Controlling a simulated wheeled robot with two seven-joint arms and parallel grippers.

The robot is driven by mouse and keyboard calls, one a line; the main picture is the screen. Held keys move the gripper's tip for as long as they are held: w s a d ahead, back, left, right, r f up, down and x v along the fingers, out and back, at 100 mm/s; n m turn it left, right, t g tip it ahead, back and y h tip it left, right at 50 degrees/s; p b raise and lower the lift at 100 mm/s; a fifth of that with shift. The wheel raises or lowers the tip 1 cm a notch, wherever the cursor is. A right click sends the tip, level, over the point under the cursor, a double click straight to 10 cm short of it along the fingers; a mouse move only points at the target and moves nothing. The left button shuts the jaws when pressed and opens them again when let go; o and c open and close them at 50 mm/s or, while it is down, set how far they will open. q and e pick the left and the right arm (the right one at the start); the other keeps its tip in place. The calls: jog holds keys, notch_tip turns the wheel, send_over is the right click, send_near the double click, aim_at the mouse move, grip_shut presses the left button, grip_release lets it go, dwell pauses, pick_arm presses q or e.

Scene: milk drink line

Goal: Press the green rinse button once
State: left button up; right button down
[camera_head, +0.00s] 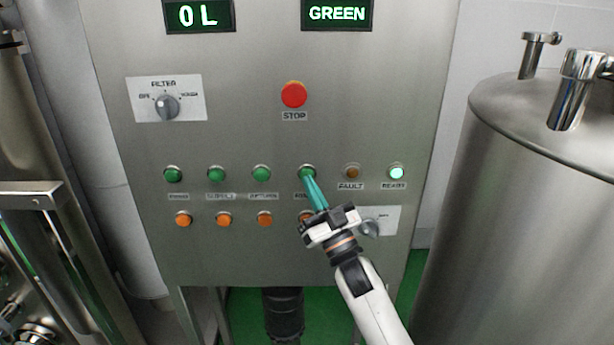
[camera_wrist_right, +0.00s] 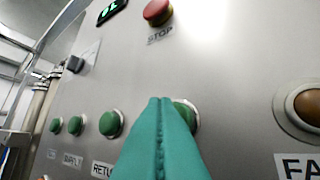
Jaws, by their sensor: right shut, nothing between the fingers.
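The green rinse button (camera_head: 307,172) is the fourth green button from the left in the upper row of the steel panel. Its label is mostly covered by my right gripper (camera_head: 309,181). The right gripper's teal fingers are shut together and empty, with their tips at the button's lower edge in the head view. In the right wrist view the closed fingers (camera_wrist_right: 160,102) cover the left part of the rinse button (camera_wrist_right: 187,114). I cannot tell whether the tips touch it. My left gripper is not in view.
Other green buttons (camera_head: 261,173) sit to the left, with orange buttons (camera_head: 224,219) below. The amber fault light (camera_head: 352,172) and lit ready light (camera_head: 396,173) are to the right. The red stop button (camera_head: 293,95) is above. A steel tank (camera_head: 540,200) stands at the right.

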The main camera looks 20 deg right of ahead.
jog(key=shift+w+d, duration=0.1)
jog(key=shift+w, duration=0.2)
jog(key=shift+w+d, duration=0.1)
jog(key=shift+w, duration=0.3)
dwell(0.6)
jog(key=shift+s, duration=0.15)
jog(key=shift+s+a, duration=0.25)
jog(key=shift+s, duration=0.45)
jog(key=shift+s, duration=0.1)
jog(key=s+p, duration=0.1)
jog(key=s, duration=0.1)
jog(key=s+a+p, duration=0.1)
jog(key=s, duration=0.1)
jog(key=shift+s+a, duration=0.2)
jog(key=shift+s, duration=0.1)
jog(key=shift+f, duration=0.1)
dwell(0.4)
